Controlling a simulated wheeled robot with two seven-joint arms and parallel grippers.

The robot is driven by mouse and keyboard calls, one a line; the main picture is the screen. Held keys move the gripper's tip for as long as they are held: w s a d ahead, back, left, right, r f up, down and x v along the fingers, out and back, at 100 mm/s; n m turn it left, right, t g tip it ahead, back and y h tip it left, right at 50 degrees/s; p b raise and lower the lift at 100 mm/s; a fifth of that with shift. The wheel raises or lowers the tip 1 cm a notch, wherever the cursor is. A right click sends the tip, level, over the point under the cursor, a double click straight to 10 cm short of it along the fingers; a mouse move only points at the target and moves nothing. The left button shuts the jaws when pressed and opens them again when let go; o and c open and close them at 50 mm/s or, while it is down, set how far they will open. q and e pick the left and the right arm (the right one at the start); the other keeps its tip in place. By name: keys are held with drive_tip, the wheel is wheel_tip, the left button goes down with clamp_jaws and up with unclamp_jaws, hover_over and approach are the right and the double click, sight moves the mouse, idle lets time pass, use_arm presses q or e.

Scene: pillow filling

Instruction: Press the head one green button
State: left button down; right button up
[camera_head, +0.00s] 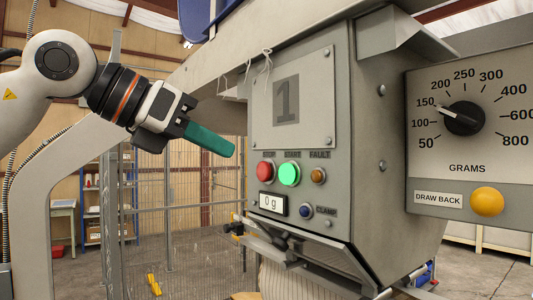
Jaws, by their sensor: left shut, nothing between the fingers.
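The head one panel is a grey metal box marked with a large "1" (287,101). Its green button (289,173), under the label START, looks bright. The red button (265,171) is just left of it and the amber fault light (318,176) just right. My left gripper (232,150) comes in from the left with its teal fingers shut and empty. Its tips point right and down, up and left of the red and green buttons, and look apart from the panel. My right gripper is not in view.
Below the buttons are a "0 g" display (272,204) and a blue clamp button (306,210). A grams dial (464,118) and a yellow draw back button (487,201) are on the right panel. A wire mesh fence (190,210) stands behind my arm.

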sight(283, 170)
use_arm(q)
drive_tip(key=p+x, duration=0.1)
drive_tip(key=x, duration=0.2)
drive_tip(key=p+x, duration=0.2)
drive_tip(key=x, duration=0.1)
drive_tip(key=r+p+x, duration=0.1)
drive_tip(key=x, duration=0.2)
drive_tip(key=shift+w+d+r, duration=0.1)
drive_tip(key=shift+d, duration=0.1)
